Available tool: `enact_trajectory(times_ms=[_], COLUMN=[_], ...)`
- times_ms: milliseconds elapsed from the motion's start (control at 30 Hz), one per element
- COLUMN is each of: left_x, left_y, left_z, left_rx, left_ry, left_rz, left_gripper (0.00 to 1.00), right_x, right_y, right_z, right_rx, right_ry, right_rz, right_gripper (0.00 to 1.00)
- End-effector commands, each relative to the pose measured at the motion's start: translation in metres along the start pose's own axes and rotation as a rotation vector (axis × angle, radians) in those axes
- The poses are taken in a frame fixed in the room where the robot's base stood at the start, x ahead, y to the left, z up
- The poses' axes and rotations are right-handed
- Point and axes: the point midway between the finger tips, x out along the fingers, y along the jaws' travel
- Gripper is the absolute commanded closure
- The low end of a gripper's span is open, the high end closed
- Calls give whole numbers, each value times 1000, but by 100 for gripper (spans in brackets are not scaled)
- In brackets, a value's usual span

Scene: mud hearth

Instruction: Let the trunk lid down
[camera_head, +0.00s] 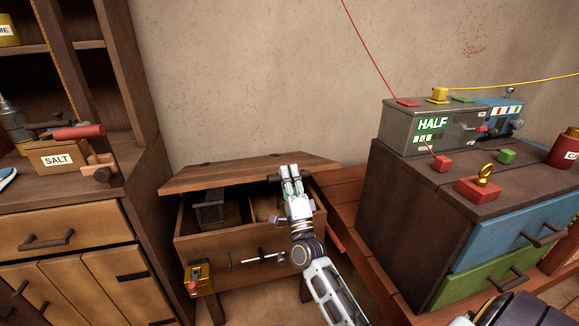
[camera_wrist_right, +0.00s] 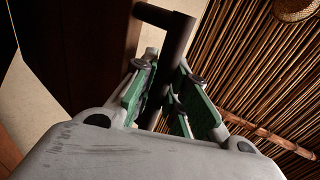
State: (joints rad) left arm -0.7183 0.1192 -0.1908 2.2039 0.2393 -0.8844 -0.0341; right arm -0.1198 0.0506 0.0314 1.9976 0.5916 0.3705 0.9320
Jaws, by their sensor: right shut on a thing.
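The wooden trunk (camera_head: 222,246) stands in the middle of the head view. Its lid (camera_head: 215,175) is tilted partly open, with a gap at the front that shows the inside. A grey box-like thing (camera_head: 208,209) and a divider show inside. My right gripper (camera_head: 290,172) is at the lid's front edge on the right side. In the right wrist view, its green-padded fingers (camera_wrist_right: 170,92) are shut on the dark bar handle (camera_wrist_right: 178,42) of the lid. My right forearm hides part of the trunk's front. My left gripper is not in view.
A cabinet (camera_head: 65,235) with shelves stands close on the left. A dark chest with blue and green drawers (camera_head: 510,240) stands on the right, bearing a grey machine marked HALF (camera_head: 425,128). A yellow box (camera_head: 198,279) and a metal rod are at the trunk's front.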

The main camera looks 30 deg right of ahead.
Motion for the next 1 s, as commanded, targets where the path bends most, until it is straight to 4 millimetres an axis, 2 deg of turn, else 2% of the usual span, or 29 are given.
enact_trajectory(times_ms=[100,600,1000], left_x=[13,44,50], left_y=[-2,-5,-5], left_z=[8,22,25], left_rx=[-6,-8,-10], left_ry=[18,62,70], left_rz=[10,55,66], left_gripper=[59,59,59], right_x=[-20,-86,-123], right_y=[15,68,109], right_z=[0,1,1], right_rx=[-2,-1,2], right_ry=[-2,-2,0], right_rz=[1,-2,-4], right_gripper=[100,100,100])
